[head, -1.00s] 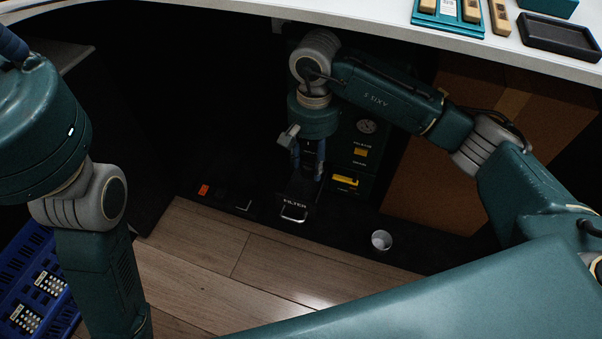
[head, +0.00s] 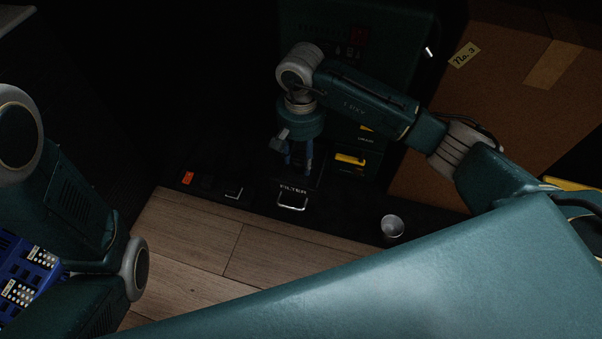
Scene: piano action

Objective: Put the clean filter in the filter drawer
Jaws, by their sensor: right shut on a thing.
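The filter drawer, with a front marked "FILTER" (head: 293,189) and a pale metal handle (head: 292,205), stands pulled out low at the machine's base. My right gripper (head: 297,172) points down over the open drawer, just behind its front. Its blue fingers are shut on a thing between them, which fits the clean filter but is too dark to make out. Whether it touches the drawer floor I cannot tell. My left arm shows at the left edge, but its gripper is out of view.
The dark green machine (head: 352,30) rises behind, with a yellow part (head: 350,160) right of the drawer. A cardboard box (head: 440,170) marked "No. 3" stands right. A small metal cup (head: 391,227), an orange item (head: 188,178) and a blue crate (head: 25,268) are near. Wooden floor in front is clear.

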